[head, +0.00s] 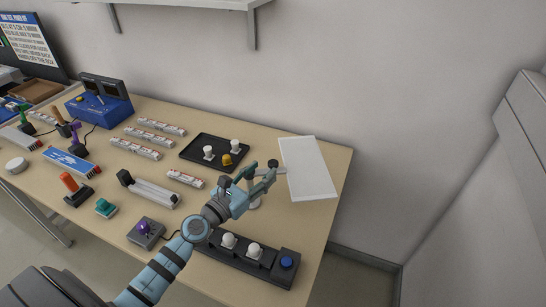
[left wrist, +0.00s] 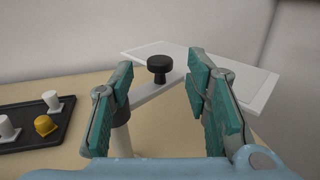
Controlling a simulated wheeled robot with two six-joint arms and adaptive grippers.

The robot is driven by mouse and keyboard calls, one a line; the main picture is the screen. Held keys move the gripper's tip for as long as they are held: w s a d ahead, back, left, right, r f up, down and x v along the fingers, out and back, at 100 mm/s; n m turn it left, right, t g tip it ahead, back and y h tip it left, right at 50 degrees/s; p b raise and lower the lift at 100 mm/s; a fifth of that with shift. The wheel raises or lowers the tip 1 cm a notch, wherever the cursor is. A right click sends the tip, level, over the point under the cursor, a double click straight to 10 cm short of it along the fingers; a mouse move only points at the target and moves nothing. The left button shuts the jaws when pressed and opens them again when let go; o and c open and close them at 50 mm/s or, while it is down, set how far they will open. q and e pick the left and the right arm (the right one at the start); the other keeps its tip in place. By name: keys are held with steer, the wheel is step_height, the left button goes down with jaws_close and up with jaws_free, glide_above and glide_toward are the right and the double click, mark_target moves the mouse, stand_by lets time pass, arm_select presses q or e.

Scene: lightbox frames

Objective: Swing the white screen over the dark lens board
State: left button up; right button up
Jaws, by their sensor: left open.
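The white screen (head: 308,167) is a flat white panel over the table's right end, to the right of the dark lens board. In the left wrist view the screen (left wrist: 235,78) joins a pale arm (left wrist: 151,96) on a post (left wrist: 121,138), with a black knob (left wrist: 160,66) on the arm. The dark lens board (head: 190,152) is a black tray-like board carrying two white pieces and one yellow piece. My left gripper (head: 268,179) is open near the knob. In the left wrist view the knob shows between the fingers; contact is not clear. My right gripper is not in view.
A black strip (head: 272,262) with white knobs and a blue button lies at the table's front right. A grey box with a purple knob (head: 146,231) stands to its left. Several labelled bars (head: 161,127) lie farther left. A wall shelf (head: 190,3) hangs above.

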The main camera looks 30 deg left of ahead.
mark_target(270, 166)
arm_select(q)
steer(key=w, duration=0.4)
steer(key=w+d, duration=0.1)
steer(key=w, duration=0.1)
steer(key=shift+f, duration=0.25)
steer(key=shift+d+r, duration=0.1)
steer(key=shift+s, duration=0.1)
jaws_close()
